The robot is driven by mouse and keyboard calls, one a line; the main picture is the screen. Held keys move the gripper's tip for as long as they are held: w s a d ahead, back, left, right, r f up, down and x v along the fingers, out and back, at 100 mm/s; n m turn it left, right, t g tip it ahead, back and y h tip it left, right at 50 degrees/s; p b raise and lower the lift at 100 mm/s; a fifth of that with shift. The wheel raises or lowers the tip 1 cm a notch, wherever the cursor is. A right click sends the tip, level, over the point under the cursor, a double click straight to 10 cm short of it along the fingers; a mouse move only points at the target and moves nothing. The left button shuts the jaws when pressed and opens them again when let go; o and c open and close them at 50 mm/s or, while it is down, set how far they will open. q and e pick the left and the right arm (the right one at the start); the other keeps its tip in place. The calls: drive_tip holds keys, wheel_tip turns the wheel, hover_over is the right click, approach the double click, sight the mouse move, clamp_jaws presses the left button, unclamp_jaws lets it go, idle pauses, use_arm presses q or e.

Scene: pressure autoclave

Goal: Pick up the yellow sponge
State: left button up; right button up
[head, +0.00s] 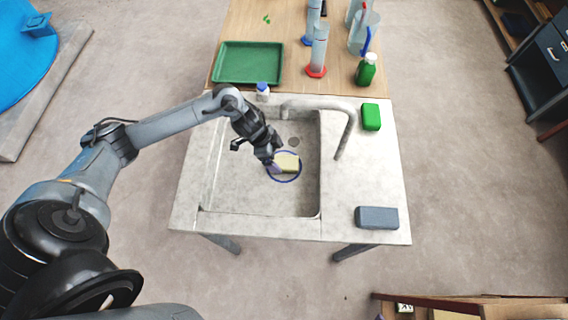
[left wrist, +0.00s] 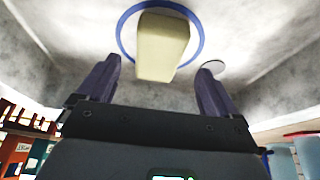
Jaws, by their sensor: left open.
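The yellow sponge (head: 288,163) is a pale yellow block on the floor of the grey sink, inside a blue ring (head: 287,181). In the left wrist view the sponge (left wrist: 162,46) shows ahead of the fingers, with the blue ring (left wrist: 122,36) around it. My left gripper (head: 273,168) is down in the sink at the sponge's left side. In the left wrist view its fingers (left wrist: 158,85) are spread apart with nothing held between them. I cannot tell whether a finger touches the sponge. My right gripper does not show.
The sink (head: 240,195) has raised walls, and a faucet (head: 345,135) arches over its right side. A green sponge (head: 371,117) and a grey block (head: 377,217) lie on the right counter. A small white bottle (head: 262,92), green tray (head: 248,62) and green bottle (head: 366,70) stand behind.

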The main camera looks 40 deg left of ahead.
sight(283, 161)
use_arm(q)
drive_tip(key=shift+d+b+x, duration=0.2)
drive_tip(key=shift+b+x, duration=0.45)
drive_tip(key=shift+x, duration=1.9)
drive_tip(key=shift+c, duration=0.7)
drive_tip(key=c, duration=1)
